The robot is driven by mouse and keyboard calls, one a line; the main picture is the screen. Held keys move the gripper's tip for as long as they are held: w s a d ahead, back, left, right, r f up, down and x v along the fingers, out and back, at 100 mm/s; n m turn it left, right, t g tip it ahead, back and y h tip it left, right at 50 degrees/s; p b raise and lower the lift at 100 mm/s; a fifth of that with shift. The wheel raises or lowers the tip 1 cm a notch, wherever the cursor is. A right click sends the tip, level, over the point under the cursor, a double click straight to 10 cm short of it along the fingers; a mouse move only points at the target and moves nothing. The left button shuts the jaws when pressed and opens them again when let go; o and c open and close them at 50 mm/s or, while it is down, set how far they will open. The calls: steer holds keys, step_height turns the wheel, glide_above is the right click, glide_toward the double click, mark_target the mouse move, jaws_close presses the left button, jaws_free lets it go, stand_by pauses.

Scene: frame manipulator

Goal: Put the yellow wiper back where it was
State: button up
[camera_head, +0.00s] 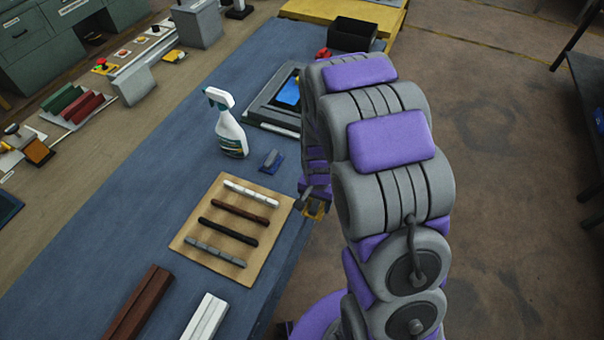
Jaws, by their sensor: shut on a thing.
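My gripper (310,197) is at the right edge of the blue-topped table, mostly hidden behind my own arm. It is shut on a small yellow piece (316,210), which I take to be the yellow wiper; only a bit of it shows. It is just right of the tan board (190,239), which bears white, brown, black and grey bars. A small blue wiper-like block (271,160) lies on the table above the board. A grey frame (262,112) with a blue piece (289,92) in it lies farther back, partly hidden by my arm.
A white spray bottle (230,130) stands left of the blue block. A black bin (352,34) and a red object (323,53) are at the far end. Brown (139,302) and white (205,318) profiles lie in front. The table's left-middle (150,190) is clear.

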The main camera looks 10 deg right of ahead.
steer(key=shift+w+d+f, duration=0.1)
steer(key=shift+d+f, duration=0.15)
steer(key=w, duration=0.3)
steer(key=w+a+b, duration=0.1)
steer(key=w, duration=0.2)
steer(key=w+f, duration=0.1)
steer(key=w, duration=0.2)
steer(key=shift+w+a, duration=0.15)
steer(key=w, duration=0.1)
steer(key=w+b, duration=0.1)
steer(key=w, duration=0.1)
steer(key=w+d, duration=0.1)
steer(key=w, duration=0.1)
steer(key=shift+w+f, duration=0.25)
steer(key=shift+w+a, duration=0.2)
steer(key=shift+w, duration=0.05)
steer(key=shift+w+a+f+b, duration=0.1)
steer(key=shift+w+f+b, duration=0.1)
steer(key=shift+b, duration=0.1)
step_height(320, 180, down, 3)
steer(key=shift+s+a+f+b, duration=0.1)
steer(key=shift+b, duration=0.35)
steer(key=shift+d, duration=0.2)
